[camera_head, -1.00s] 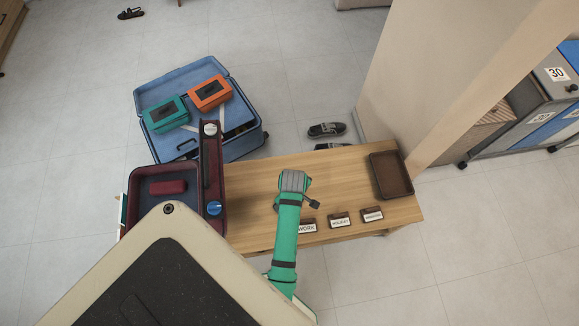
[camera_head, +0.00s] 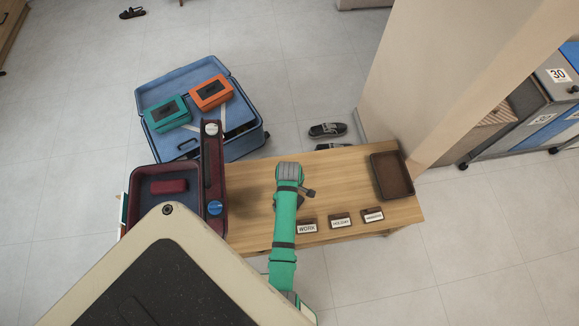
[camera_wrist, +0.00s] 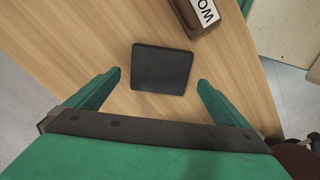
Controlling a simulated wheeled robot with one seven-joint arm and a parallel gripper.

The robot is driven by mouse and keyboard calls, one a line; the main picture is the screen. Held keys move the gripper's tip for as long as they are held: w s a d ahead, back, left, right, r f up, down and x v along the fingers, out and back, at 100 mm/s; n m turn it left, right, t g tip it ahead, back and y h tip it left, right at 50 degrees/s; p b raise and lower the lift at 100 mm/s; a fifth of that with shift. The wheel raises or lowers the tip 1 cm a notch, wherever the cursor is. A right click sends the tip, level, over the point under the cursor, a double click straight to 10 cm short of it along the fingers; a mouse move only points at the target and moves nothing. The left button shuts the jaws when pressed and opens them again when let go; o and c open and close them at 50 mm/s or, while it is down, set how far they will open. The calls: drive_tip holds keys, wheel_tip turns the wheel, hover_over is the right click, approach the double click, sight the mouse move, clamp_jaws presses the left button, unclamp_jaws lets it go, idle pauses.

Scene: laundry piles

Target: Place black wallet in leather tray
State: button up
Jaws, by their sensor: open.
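The black wallet (camera_wrist: 162,70) lies flat on the wooden table in the wrist view, ahead of my open fingertips and roughly between their lines. My gripper (camera_wrist: 158,79) is open and empty, with one green finger on each side. In the head view my gripper (camera_head: 289,176) is over the middle of the table, and my arm hides most or all of the wallet there. The brown leather tray (camera_head: 376,178) sits at the table's right end and looks empty.
Small signs stand along the table's front, including the WORK sign (camera_head: 307,227); it also shows close beyond the wallet in the wrist view (camera_wrist: 200,12). A blue open suitcase (camera_head: 250,142) stands behind. The table (camera_head: 340,182) is clear before the tray.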

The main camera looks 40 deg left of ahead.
drive_tip(key=shift+d+f, duration=0.1)
drive_tip(key=shift+f, duration=1.7)
drive_tip(key=c, duration=1.1)
drive_tip(key=shift+r, duration=0.2)
